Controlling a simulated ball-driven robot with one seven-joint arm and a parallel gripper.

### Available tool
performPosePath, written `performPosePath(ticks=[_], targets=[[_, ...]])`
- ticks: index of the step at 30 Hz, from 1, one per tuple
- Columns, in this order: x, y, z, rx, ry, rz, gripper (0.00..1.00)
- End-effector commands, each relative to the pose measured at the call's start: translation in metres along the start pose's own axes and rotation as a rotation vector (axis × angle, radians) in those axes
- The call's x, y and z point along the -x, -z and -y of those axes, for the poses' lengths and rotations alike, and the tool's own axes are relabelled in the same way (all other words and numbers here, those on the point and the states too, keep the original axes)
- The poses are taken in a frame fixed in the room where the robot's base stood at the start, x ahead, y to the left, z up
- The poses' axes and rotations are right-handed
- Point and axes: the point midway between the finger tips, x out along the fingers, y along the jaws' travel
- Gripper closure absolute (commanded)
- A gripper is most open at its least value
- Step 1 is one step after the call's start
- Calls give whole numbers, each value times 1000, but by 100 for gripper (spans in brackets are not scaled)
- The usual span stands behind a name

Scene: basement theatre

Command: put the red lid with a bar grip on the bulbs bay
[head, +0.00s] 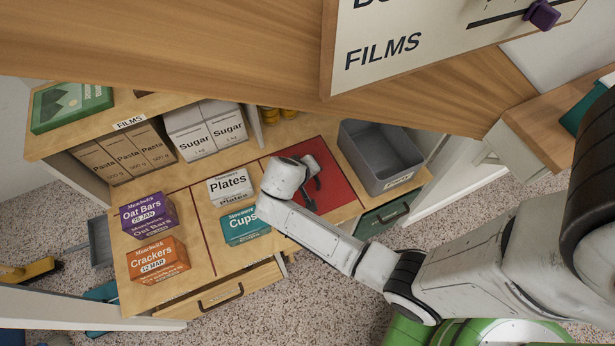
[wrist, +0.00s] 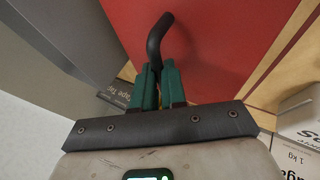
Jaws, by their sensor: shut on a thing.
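The red lid (head: 335,178) is a flat square panel above or on the wooden counter, between the Cups box and the grey bin. It also fills the upper middle of the wrist view (wrist: 215,45). Its dark bar grip (wrist: 156,38) rises from it. My gripper (head: 314,186) is over the lid, and its green fingers (wrist: 158,82) are shut on the bar grip. I cannot tell whether the lid rests flat or hangs slightly above the counter. No bulbs label is readable, so I cannot tell which bay is the bulbs bay.
The grey bin (head: 372,179) stands right of the lid. Plates (head: 230,187) and Cups (head: 243,226) boxes stand left, with Oat Bars (head: 148,216) and Crackers (head: 157,262) further left. Sugar packs (head: 205,128) stand behind. A wooden beam and FILMS board (head: 420,45) hang above.

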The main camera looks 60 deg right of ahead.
Motion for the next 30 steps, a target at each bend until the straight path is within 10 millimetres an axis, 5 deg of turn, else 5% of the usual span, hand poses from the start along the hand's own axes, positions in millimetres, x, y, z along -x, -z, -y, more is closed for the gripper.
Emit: performPosePath(ticks=[12,25,26,30], targets=[[-34,-2,25,0,-1,1,100],[-38,-4,28,-1,0,0,100],[-37,-4,27,-1,0,0,86],[-37,-4,27,-1,0,0,72]])
